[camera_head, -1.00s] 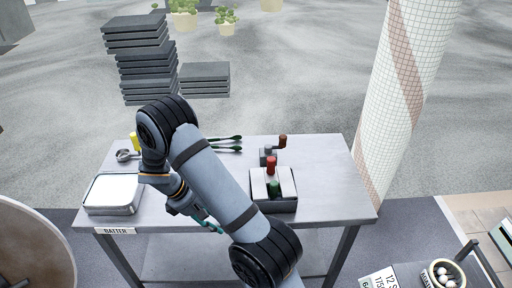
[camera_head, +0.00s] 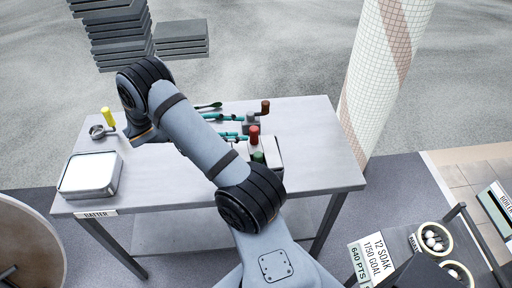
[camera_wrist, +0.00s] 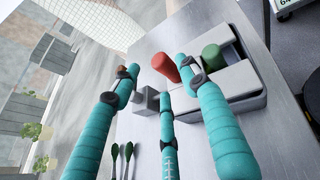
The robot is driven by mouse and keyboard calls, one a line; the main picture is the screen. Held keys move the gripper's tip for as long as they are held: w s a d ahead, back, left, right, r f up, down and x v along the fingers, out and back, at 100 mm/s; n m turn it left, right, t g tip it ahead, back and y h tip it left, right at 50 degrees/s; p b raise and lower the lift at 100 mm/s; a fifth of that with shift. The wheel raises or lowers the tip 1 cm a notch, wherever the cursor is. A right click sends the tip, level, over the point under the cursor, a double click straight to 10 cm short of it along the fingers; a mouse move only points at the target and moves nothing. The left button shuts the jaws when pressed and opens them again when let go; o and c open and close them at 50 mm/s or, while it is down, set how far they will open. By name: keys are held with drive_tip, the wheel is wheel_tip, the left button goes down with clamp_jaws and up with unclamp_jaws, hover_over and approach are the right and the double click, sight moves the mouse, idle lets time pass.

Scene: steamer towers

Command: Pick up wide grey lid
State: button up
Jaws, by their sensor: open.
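I cannot make out a wide grey lid in either view. My gripper (camera_wrist: 163,88) shows in the wrist view with its teal fingers spread and nothing between them. In the head view, the teal fingers of my gripper (camera_head: 240,128) show just past my arm, by the red bottle (camera_head: 254,134). My arm hides part of the table and box there.
A light-topped tray (camera_head: 91,175) sits on the table's left, above a BATTER label. A brown-handled tool (camera_head: 265,108) and dark green spoons (camera_wrist: 121,158) lie near the gripper. A tiled column (camera_head: 385,75) stands right of the table. The table's right end is clear.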

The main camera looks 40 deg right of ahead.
sight(248, 142)
drive_tip(key=x, duration=0.1)
drive_tip(key=p+x, duration=0.1)
drive_tip(key=x, duration=0.1)
drive_tip(key=f+p+x, duration=0.1)
drive_tip(key=x, duration=0.1)
drive_tip(key=shift+w+f, duration=0.1)
drive_tip(key=shift+w, duration=0.1)
drive_tip(key=shift+a, duration=0.1)
drive_tip(key=c, duration=0.4)
drive_tip(key=c, duration=0.7)
clamp_jaws()
